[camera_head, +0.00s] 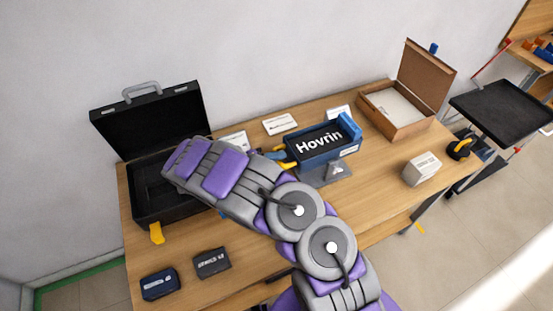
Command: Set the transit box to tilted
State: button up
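No label I can read says transit box. A dark blue box with a black face marked "Hovrin" (322,141) sits at a slant on a grey stand (334,172) at the middle of the table. Small yellow and blue parts (276,152) show at its left side; I cannot tell what they belong to. A black case (150,118) stands at the left, lid raised. My grey and purple arm (225,175) rises from the bottom and bends left, covering the case's right front. I cannot make out my gripper's fingers.
A brown box (405,128) stands open at the table's back right. A pale block (421,169) lies in front of it. Two small dark packs (160,284) (211,263) lie at front left. White cards (280,124) are at the back. A black cart (505,108) stands to the right.

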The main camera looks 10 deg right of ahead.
jog(key=shift+s+d, duration=0.1)
jog(key=shift+d, duration=0.15)
grip_shut()
jog(key=shift+s+d, duration=0.1)
